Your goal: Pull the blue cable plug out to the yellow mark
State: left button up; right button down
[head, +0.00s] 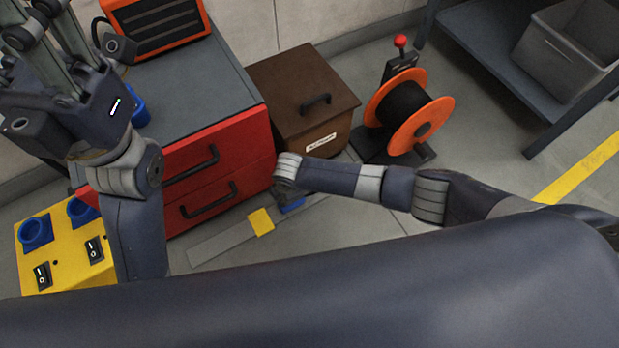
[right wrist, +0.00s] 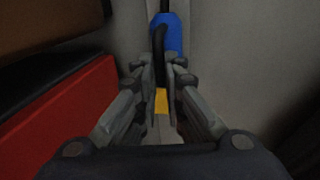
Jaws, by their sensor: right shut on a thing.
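The blue cable plug (head: 291,204) is low by the floor, partly hidden under my right wrist in the head view. It also shows in the right wrist view (right wrist: 172,32), with a dark part running down from it between the fingers. My right gripper (right wrist: 162,72) is shut on the plug. The yellow mark (head: 261,222) is a band across a grey strip (head: 222,241); it also shows in the right wrist view (right wrist: 161,101), nearer the palm than the plug's blue body. My left gripper (head: 35,25) is raised above the grey cabinet top; its opening is unclear.
The red drawer cabinet (head: 245,140) with black handles and a brown box (head: 290,85) stand close behind the strip. An orange cable reel (head: 428,126) stands right of the box. A yellow control box (head: 65,262) is at lower left. The floor right of the strip is bare.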

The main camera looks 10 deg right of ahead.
jog(key=s+a, duration=0.2)
jog(key=a, duration=0.4)
jog(key=shift+s+a, duration=0.25)
jog(key=c, duration=1.7)
grip_release()
jog(key=r, duration=0.4)
jog(key=s+r, duration=0.1)
jog(key=r, duration=0.2)
jog(key=s+d+r, duration=0.1)
jog(key=r, duration=0.3)
jog(key=shift+r, duration=0.35)
jog(key=shift+s, duration=0.1)
